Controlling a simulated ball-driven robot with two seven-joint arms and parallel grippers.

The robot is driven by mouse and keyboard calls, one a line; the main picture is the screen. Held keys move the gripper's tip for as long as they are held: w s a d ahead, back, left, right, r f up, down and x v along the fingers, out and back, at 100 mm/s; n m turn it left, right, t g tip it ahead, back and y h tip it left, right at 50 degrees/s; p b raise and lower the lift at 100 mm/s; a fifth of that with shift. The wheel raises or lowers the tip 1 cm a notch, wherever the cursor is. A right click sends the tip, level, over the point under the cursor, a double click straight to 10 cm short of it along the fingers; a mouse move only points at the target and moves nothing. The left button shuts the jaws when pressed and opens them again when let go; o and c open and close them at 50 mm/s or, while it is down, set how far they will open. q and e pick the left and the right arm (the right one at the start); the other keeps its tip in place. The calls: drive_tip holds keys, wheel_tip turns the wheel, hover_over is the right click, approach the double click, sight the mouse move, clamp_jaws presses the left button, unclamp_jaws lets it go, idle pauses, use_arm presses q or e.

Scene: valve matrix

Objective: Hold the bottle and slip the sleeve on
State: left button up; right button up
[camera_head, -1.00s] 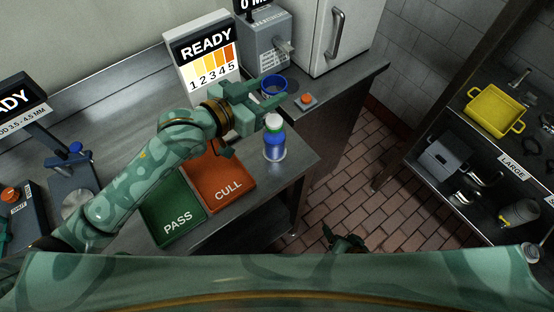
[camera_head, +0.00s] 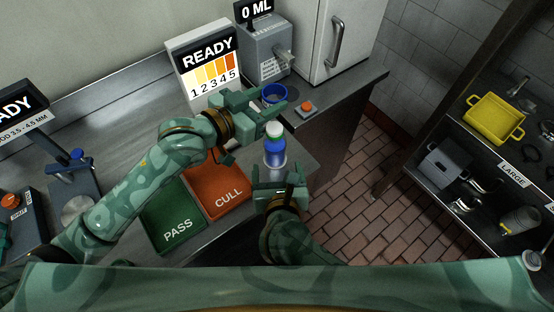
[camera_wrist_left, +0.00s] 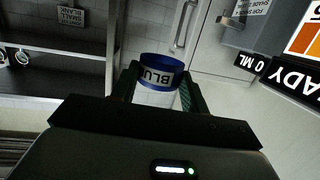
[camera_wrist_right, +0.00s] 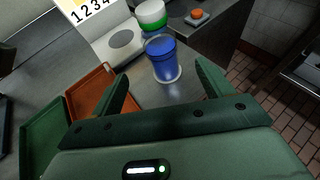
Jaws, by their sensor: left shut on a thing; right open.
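Below the gripper is a white piece (camera_head: 274,130), green-edged in the right wrist view (camera_wrist_right: 150,14). Under it, a blue cylinder (camera_head: 275,154) stands upright near the counter's front edge; it also shows in the right wrist view (camera_wrist_right: 161,60). I cannot tell whether white and blue parts join. My right gripper (camera_head: 280,183) is open, facing the blue cylinder.
A red CULL tray (camera_head: 217,193) and a green PASS tray (camera_head: 172,217) lie to the left. A READY display (camera_head: 207,58), a 0 ML machine (camera_head: 265,50) and an orange button (camera_head: 307,106) stand behind. A yellow pan (camera_head: 495,118) is on the right shelf.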

drive_tip(key=x, duration=1.1)
drive_tip(key=shift+w+d, duration=0.1)
drive_tip(key=shift+w, duration=0.1)
drive_tip(key=c, duration=1.2)
use_arm(q)
hover_over(268, 143)
drive_tip(key=shift+f, duration=4.1)
